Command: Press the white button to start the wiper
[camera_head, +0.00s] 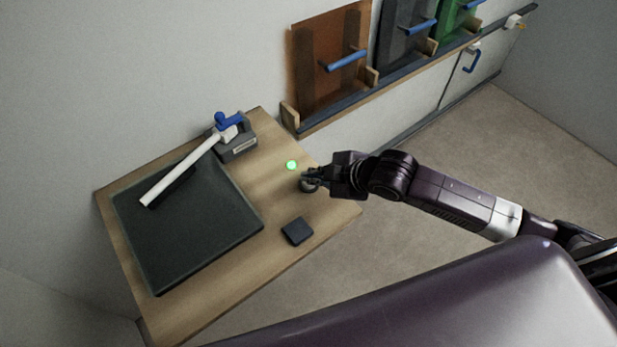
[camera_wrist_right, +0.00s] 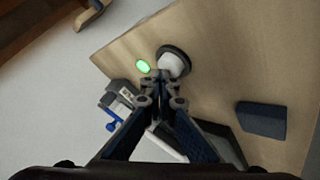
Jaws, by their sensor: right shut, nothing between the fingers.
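The white button (camera_wrist_right: 172,64) sits in a dark round base on the wooden table, and the wrist view shows it just beyond my fingertips. In the head view its base (camera_head: 309,186) is partly hidden by my right gripper (camera_head: 313,177). My right gripper is shut and empty, and its tips (camera_wrist_right: 160,77) overlap the button's edge in the wrist view; I cannot tell whether they touch. A green light (camera_head: 292,165) glows beside the button. My left gripper is not in view.
A small dark block (camera_head: 297,231) lies on the wooden table (camera_head: 273,211) near its front edge. A grey box (camera_head: 238,140) stands under the wiper's blue handle. Colored panels with blue handles (camera_head: 343,61) stand along the wall rail at the back right.

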